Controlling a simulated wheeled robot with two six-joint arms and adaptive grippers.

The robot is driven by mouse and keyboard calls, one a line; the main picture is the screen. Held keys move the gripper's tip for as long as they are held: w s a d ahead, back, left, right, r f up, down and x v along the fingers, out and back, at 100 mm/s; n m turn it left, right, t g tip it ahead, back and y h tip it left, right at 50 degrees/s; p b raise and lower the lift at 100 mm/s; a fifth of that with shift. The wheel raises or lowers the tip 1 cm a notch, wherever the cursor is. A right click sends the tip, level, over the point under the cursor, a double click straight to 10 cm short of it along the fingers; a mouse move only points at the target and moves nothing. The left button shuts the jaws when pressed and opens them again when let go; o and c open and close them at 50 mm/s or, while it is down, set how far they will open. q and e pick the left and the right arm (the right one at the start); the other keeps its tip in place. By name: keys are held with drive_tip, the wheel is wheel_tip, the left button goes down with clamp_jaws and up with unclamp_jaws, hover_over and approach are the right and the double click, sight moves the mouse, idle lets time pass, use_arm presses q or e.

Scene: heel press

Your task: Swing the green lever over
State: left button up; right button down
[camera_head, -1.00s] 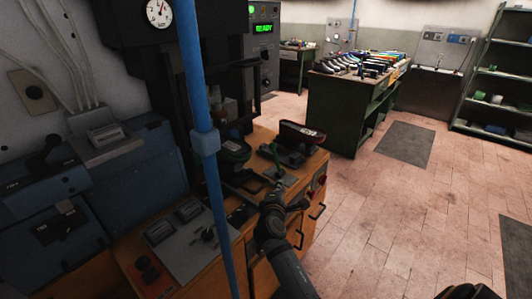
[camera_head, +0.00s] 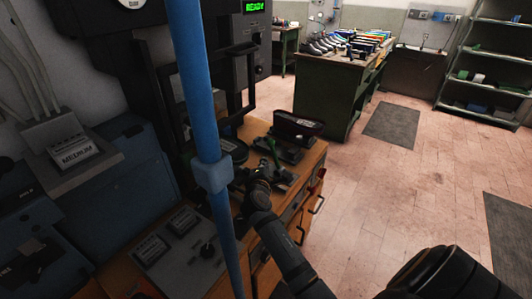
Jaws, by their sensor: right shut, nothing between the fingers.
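My right gripper (camera_head: 263,173) is shut and empty, just below and left of the lever in the picture. I cannot tell whether it touches the lever, and its dark fingers are hard to make out against the bench. My left gripper is not in view.
A blue upright pole (camera_head: 205,120) crosses the view left of my gripper. A dark red shoe-like piece (camera_head: 297,124) sits behind the lever. The black press (camera_head: 165,65) stands at the back left. A grey switch panel (camera_head: 180,238) lies at the front. Open floor (camera_head: 395,190) extends right.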

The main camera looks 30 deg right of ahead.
sight(274, 155)
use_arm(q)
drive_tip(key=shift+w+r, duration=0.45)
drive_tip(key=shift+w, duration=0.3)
use_arm(e)
drive_tip(key=x, duration=0.7)
drive_tip(key=shift+w+d, duration=0.2)
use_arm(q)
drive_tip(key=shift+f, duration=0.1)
